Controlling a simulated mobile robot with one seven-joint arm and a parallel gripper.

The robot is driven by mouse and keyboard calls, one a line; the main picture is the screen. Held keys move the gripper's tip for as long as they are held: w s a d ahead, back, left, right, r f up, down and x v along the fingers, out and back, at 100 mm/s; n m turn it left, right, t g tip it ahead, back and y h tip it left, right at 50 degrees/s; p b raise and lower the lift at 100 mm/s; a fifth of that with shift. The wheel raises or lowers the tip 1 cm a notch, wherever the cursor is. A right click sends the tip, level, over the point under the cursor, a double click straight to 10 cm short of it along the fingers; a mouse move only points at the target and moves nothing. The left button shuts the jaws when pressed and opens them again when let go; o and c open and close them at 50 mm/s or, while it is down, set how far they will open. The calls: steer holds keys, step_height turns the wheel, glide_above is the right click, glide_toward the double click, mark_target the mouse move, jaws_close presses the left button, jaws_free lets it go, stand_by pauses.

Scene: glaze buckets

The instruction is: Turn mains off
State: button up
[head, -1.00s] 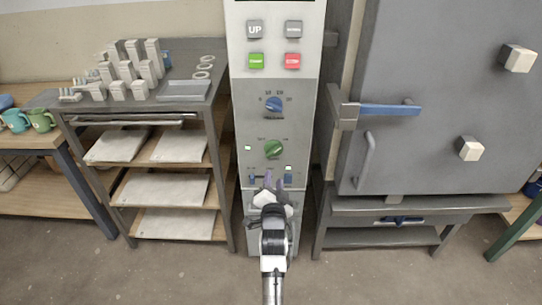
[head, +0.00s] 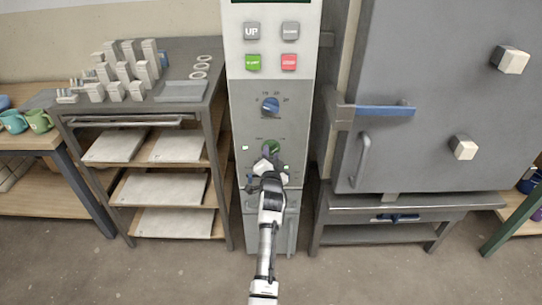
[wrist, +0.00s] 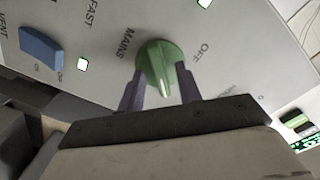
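The green mains knob (head: 271,147) is on the grey control panel, below a blue knob. In the wrist view the green knob (wrist: 160,62) lies between the labels MAINS and OFF. My gripper (head: 269,164) is just in front of it, partly covering it in the head view. In the wrist view my gripper (wrist: 161,90) is open, with one dark finger to each side of the knob's raised grip and gaps between. I cannot tell whether a finger touches the knob's rim.
The blue knob (head: 271,104), green button (head: 253,62) and red button (head: 289,62) are above on the panel. A blue switch (wrist: 41,47) is beside it. A shelf rack (head: 222,150) stands left.

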jaws_close()
steer(key=shift+n+b, duration=0.3)
steer(key=shift+n, duration=0.1)
steer(key=n+b, duration=0.2)
steer(key=n, duration=0.1)
steer(key=shift+f+n, duration=0.15)
steer(key=shift+n, duration=0.25)
steer(key=n+b, duration=0.2)
steer(key=n, duration=0.7)
steer(key=shift+b, duration=0.35)
steer(key=n, duration=0.4)
steer(key=shift+n, duration=0.3)
